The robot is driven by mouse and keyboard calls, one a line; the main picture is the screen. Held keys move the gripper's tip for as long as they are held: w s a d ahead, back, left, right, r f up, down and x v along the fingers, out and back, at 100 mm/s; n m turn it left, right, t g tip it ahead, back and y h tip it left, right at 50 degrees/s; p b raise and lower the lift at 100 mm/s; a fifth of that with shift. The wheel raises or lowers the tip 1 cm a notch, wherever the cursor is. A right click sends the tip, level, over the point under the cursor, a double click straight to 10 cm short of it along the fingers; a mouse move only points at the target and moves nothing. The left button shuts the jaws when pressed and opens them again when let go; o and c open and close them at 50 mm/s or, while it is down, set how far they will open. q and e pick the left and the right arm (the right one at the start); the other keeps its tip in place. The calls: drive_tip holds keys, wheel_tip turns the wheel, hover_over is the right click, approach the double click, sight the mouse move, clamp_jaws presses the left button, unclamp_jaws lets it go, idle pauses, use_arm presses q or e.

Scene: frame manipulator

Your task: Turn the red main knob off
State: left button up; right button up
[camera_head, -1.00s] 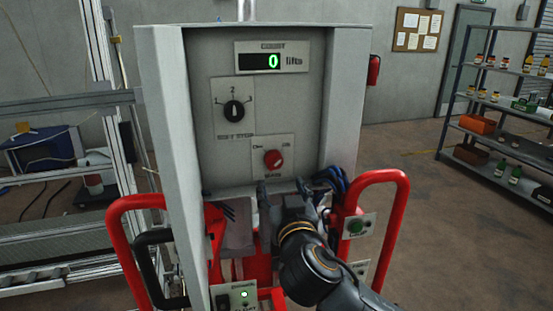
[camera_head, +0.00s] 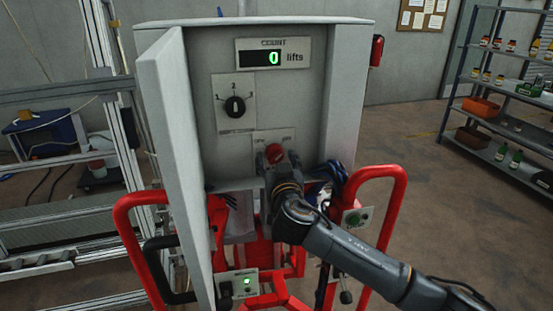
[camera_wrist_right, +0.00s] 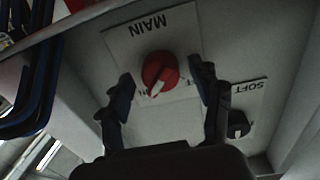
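The red main knob (camera_head: 274,153) is on a light plate on the grey cabinet panel, below the black selector knob (camera_head: 235,106). The right wrist view shows the red knob (camera_wrist_right: 160,73) beside an upside-down "MAIN" label, its white mark toward the lower left in that view. My right gripper (camera_head: 278,162) is in front of the knob's lower part. In the right wrist view my right gripper (camera_wrist_right: 162,76) is open, with one finger on each side of the knob and visible gaps. My left gripper is not in view.
Red tubular handles (camera_head: 398,205) flank the cabinet below. A green button box (camera_head: 355,219) is right of the gripper. A lit display (camera_head: 272,58) reads 0. Shelves (camera_head: 510,90) stand far right.

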drive_tip(key=c, duration=1.1)
drive_tip(key=shift+f+n+b, duration=0.3)
drive_tip(key=shift+n+b, duration=0.3)
drive_tip(key=shift+b, duration=0.6)
drive_tip(key=shift+n+b, duration=0.65)
drive_tip(key=shift+n, duration=0.05)
drive_tip(key=shift+r+n, duration=0.15)
drive_tip(key=shift+n, duration=0.35)
drive_tip(key=n, duration=0.2)
drive_tip(key=shift+r+n, duration=0.1)
drive_tip(key=shift+n, duration=0.3)
drive_tip(key=n, duration=0.3)
drive_tip(key=shift+d+n+p, duration=0.1)
drive_tip(key=shift+n+p, duration=0.25)
drive_tip(key=shift+n, duration=0.05)
drive_tip(key=n+p, duration=0.1)
drive_tip(key=n, duration=0.3)
drive_tip(key=shift+n+p, duration=0.3)
drive_tip(key=shift+n+y+p, duration=0.4)
drive_tip(key=shift+n+p, duration=0.2)
drive_tip(key=shift+n, duration=1.1)
